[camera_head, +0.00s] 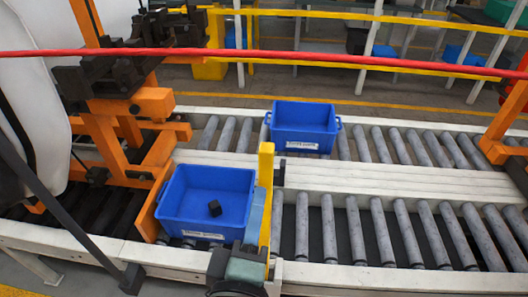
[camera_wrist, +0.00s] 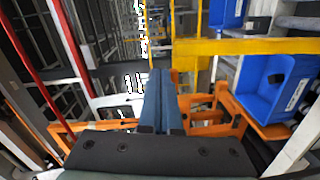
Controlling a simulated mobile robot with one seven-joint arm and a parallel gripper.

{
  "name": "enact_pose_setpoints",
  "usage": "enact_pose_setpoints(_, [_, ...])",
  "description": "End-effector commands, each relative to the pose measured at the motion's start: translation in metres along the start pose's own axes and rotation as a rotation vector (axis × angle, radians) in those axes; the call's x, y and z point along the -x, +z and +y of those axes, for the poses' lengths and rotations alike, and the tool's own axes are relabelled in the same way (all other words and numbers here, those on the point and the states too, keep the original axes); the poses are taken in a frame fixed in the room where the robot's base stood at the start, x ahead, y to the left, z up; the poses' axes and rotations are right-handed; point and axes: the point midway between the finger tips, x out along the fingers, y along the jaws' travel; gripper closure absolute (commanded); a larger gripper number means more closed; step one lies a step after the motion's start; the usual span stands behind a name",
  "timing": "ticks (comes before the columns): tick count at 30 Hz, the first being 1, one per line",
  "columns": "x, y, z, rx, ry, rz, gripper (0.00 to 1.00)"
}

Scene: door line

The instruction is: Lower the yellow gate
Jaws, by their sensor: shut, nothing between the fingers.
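The yellow gate (camera_head: 266,165) is a flat bar at the near conveyor lane, just right of a blue tote (camera_head: 180,200). It looks long and narrow in the head view; I cannot tell its exact tilt. The bar also crosses the upper right of the wrist view (camera_wrist: 250,46). My gripper (camera_head: 258,192) is beside the gate's left face, overlapping its lower part in the head view. Its blue fingers (camera_wrist: 161,72) are together and empty in the wrist view. The fingertips appear close to the bar's end; contact is unclear. The gate's base is partly hidden.
The near tote holds a small dark cube (camera_head: 215,208) and stands by an orange frame (camera_head: 120,140). A second blue tote (camera_head: 303,126) is on the far lane. Rollers right of the gate are clear.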

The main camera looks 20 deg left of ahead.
Motion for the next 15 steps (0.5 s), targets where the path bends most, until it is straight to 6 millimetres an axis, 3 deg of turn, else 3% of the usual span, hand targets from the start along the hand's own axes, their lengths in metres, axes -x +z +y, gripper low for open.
enact_pose_setpoints(6, [0.015, -0.005, -0.027, 0.156, -0.085, 0.016, 1.00])
enact_pose_setpoints(15, [0.016, -0.005, -0.031, 0.174, -0.092, 0.018, 1.00])
